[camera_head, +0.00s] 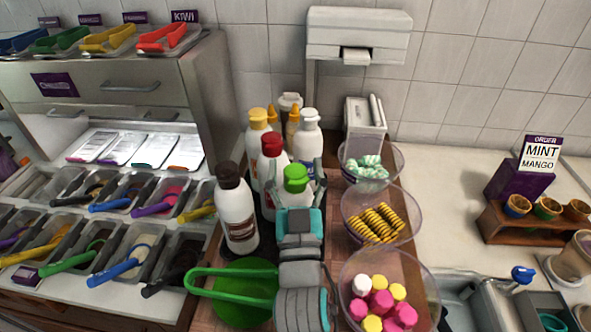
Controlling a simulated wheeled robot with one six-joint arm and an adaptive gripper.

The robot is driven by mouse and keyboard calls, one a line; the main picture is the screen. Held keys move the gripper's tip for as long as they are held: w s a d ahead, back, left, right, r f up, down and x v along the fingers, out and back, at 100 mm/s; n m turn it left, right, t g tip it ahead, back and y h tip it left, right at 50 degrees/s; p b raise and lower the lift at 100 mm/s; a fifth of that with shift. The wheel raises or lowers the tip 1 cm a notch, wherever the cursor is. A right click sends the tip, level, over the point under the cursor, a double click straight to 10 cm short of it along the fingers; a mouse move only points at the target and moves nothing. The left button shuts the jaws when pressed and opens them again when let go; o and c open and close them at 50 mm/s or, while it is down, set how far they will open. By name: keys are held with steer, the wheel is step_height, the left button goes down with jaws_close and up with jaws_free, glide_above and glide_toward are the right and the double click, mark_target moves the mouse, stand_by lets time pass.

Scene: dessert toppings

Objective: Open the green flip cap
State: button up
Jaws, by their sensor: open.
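The green flip cap (296,172) sits on top of a bottle in the middle of the counter. Most of that bottle is hidden behind my arm. I cannot tell from here whether the lid is up or down. My gripper (296,180) is open, with one finger on the left and one on the right of the green cap. Whether either finger touches the cap is not clear.
A brown-capped bottle (235,215) stands close on the left. Red-capped (272,155), yellow-capped (258,128) and white-capped (307,138) bottles crowd behind. Clear bowls with mint pieces (367,167), yellow cookies (377,222) and candies (380,303) stand right. A green pan (243,298) lies front left.

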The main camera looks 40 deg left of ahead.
steer(key=c, duration=1.2)
steer(key=shift+o, duration=0.2)
steer(key=shift+r, duration=0.1)
steer(key=g, duration=0.1)
steer(key=g+h, duration=0.1)
steer(key=r+n+g+h, duration=0.1)
steer(key=shift+w+a, duration=0.2)
steer(key=shift+a, duration=0.1)
steer(key=shift+w+a+r+n+g+h, duration=0.15)
steer(key=shift+a+n+g+h, duration=0.1)
steer(key=shift+g+h, duration=0.3)
steer(key=shift+w+a+r+n+g+h, duration=0.15)
steer(key=shift+n+g+h, duration=0.1)
steer(key=shift+g+h, duration=0.3)
steer(key=shift+w+a+g+h, duration=0.1)
steer(key=shift+a+g+h, duration=0.15)
steer(key=shift+g+h, duration=0.6)
steer(key=shift+w+a+n+g+h, duration=0.1)
steer(key=shift+a+n+g+h, duration=0.1)
steer(key=shift+g+h, duration=0.35)
steer(key=shift+w+a+n+g+h, duration=0.1)
steer(key=shift+n+g+h, duration=0.15)
steer(key=shift+h, duration=0.35)
steer(key=shift+f, duration=0.1)
